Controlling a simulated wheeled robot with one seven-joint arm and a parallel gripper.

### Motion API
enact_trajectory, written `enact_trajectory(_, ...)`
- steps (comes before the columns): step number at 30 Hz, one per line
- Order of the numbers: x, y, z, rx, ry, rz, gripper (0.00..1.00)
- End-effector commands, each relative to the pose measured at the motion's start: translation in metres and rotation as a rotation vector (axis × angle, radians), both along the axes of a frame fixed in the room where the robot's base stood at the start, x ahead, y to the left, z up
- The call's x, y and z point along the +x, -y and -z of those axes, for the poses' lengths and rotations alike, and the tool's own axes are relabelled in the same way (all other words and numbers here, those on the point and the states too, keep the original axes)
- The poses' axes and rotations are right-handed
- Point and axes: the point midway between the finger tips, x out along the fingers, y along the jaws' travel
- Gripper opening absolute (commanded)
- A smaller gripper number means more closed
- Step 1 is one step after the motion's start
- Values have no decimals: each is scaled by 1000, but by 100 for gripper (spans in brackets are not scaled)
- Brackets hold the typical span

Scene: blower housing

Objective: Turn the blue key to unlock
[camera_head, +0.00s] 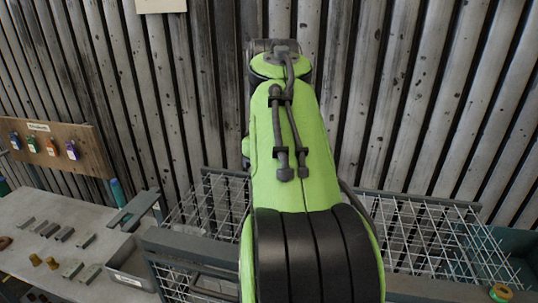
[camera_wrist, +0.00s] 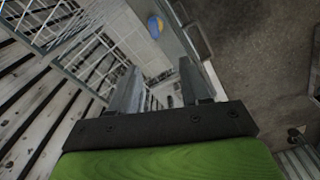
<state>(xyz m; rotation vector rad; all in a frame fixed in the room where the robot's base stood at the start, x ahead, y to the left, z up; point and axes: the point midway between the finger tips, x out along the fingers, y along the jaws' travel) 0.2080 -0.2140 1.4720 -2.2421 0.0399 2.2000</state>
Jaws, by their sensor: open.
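A brown key board (camera_head: 60,150) leans at the far left of the head view, with several coloured tags hanging in a row. The leftmost tag, dark blue (camera_head: 15,141), appears to be the blue key; its details are too small to see. My gripper (camera_wrist: 158,68) shows in the wrist view with its two grey fingers apart and nothing between them. In the head view my green arm fills the middle and hides the gripper. No lock is clearly visible.
A grey table (camera_head: 50,220) at the left holds several metal blocks and brass pieces. A grey bin (camera_head: 130,268) stands at its right. Wire mesh cages (camera_head: 430,235) stand behind and beside my arm, before a corrugated wall (camera_head: 400,100).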

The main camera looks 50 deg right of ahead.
Motion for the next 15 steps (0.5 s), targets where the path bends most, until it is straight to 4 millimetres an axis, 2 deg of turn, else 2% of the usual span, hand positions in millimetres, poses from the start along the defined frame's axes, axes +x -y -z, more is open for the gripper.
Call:
enact_trajectory(1,-4,10,-10,11,-13,4,47)
enact_trajectory(5,-8,15,-8,24,-25,-2,47)
enact_trajectory(11,-9,14,28,26,-26,-4,47)
enact_trajectory(15,-7,13,65,23,-22,-7,47)
